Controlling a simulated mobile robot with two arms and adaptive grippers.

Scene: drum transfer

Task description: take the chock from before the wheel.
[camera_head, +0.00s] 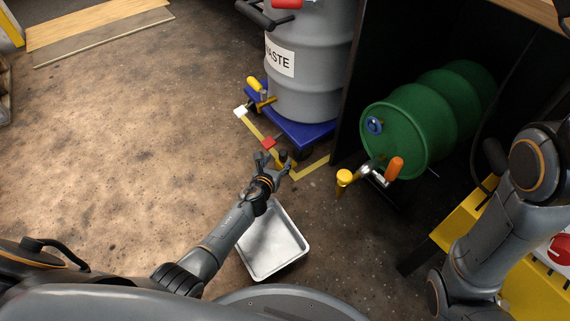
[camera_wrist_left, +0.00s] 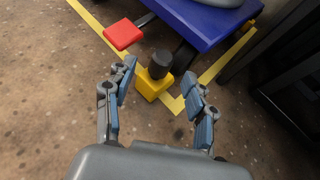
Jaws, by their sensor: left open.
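The chock is a yellow block (camera_wrist_left: 153,84) with a black knob (camera_wrist_left: 160,64) on top. In the left wrist view it sits on the floor in front of the blue dolly (camera_wrist_left: 205,20), by a dark wheel (camera_wrist_left: 184,54) under the dolly's edge. My left gripper (camera_wrist_left: 158,76) is open, with its fingers on either side of the chock and visible gaps to it. In the head view my left gripper (camera_head: 276,163) is at the dolly's near corner and mostly hides the chock. My right gripper is out of view.
A grey waste drum (camera_head: 312,90) stands on the dolly. A red pedal (camera_head: 268,143) and white pedal (camera_head: 240,111) stick out from the dolly. A metal tray (camera_head: 277,268) lies below my left arm. A green drum (camera_head: 405,120) with a tap lies right.

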